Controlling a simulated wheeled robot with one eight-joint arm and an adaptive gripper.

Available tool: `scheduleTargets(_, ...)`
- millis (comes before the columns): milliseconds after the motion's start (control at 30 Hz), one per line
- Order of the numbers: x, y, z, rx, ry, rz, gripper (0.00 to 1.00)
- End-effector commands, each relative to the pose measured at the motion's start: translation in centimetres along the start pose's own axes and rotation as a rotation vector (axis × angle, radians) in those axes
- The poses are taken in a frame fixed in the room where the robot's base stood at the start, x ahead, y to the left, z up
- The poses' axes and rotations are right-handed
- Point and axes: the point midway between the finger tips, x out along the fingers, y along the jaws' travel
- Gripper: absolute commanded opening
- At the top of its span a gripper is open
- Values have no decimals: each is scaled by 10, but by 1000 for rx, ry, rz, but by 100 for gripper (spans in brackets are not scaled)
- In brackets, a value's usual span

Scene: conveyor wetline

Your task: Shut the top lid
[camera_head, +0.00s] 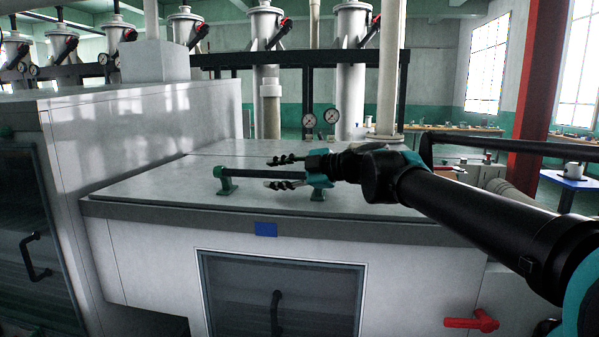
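The top lid (150,190) is a flat pale grey panel on top of a white cabinet (150,270). It looks level, lying down along its front edge; I cannot tell whether a thin gap is left under it. A black bar handle (245,174) on two green mounts stands on the lid. My gripper (269,173) reaches in from the right, low over the lid. Its two dark fingers are spread apart, one on the far side and one on the near side of the bar. I cannot tell whether they touch it. The right mount is partly hidden by my gripper.
A taller white cabinet (90,130) with a dark glass door stands at the left. A glass door (285,300) with a black handle is below the lid. A red lever (470,322) sticks out at lower right. Pipes and gauges (332,116) stand behind.

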Motion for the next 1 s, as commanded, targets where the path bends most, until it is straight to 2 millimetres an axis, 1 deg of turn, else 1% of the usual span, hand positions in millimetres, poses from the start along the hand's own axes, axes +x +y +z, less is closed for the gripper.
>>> scheduleTargets(33, -9, 0, 1, 1, -5, 3, 39)
scheduleTargets(200, -36, 0, 1, 1, -4, 3, 39)
scheduleTargets(400, -66, 0, 1, 1, -4, 4, 39)
scheduleTargets(533, -81, 0, 1, 1, -4, 3, 39)
scheduleTargets(733, -96, 0, 0, 0, -2, 1, 39)
scheduleTargets(1000, -100, -1, 0, -1, 0, 1, 39)
